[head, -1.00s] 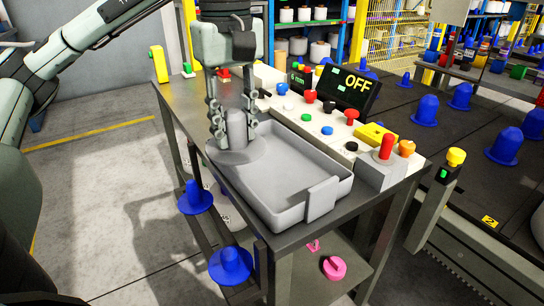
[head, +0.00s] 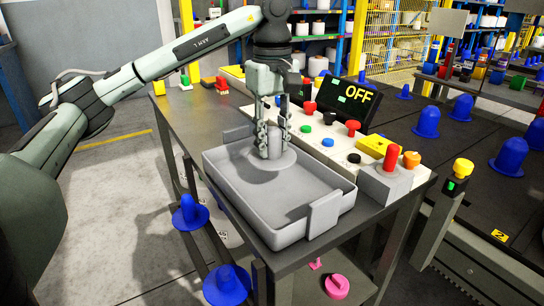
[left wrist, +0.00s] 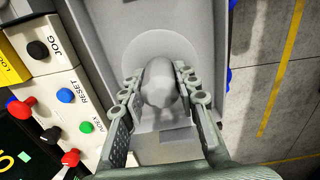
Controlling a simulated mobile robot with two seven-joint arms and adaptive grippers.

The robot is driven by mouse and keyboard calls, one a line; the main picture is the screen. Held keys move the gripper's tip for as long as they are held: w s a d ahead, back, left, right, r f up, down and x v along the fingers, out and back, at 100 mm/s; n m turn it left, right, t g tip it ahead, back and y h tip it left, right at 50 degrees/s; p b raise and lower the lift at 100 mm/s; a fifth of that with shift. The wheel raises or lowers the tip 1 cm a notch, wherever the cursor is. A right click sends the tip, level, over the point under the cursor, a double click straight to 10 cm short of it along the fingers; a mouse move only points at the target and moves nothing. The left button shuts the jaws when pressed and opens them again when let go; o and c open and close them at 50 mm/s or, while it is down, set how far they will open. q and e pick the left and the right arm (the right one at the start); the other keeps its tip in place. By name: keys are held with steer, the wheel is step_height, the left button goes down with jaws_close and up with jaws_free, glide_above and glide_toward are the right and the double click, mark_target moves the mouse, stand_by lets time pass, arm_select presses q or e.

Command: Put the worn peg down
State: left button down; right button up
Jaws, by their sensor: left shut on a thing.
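The worn peg (head: 262,157) is grey, with a rounded body on a wide flat disc base. It is upright inside the far part of the grey tray (head: 316,217). I cannot tell whether its base touches the tray floor. My left gripper (head: 272,150) points down from above and is shut on the peg's body. In the left wrist view the peg (left wrist: 160,82) sits between the two fingers (left wrist: 160,92), with its disc base partly hidden beneath. My right gripper is not in view.
The tray stands on a dark metal table (head: 178,112). A control panel (head: 327,150) with coloured buttons and an OFF screen (head: 343,97) runs close along its right side. More blue pegs stand on the dark surface at right.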

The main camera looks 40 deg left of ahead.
mark_target(272, 157)
arm_select(q)
steer(key=shift+f, duration=1.9)
steer(key=shift+f, duration=0.15)
steer(key=c, duration=1.1)
jaws_free()
steer(key=shift+c, duration=0.2)
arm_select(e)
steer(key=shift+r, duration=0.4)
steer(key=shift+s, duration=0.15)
arm_select(q)
step_height(272, 157, up, 7)
step_height(272, 157, up, 4)
steer(key=shift+r+p, duration=0.25)
steer(key=shift+p, duration=0.95)
steer(key=shift+r, duration=0.4)
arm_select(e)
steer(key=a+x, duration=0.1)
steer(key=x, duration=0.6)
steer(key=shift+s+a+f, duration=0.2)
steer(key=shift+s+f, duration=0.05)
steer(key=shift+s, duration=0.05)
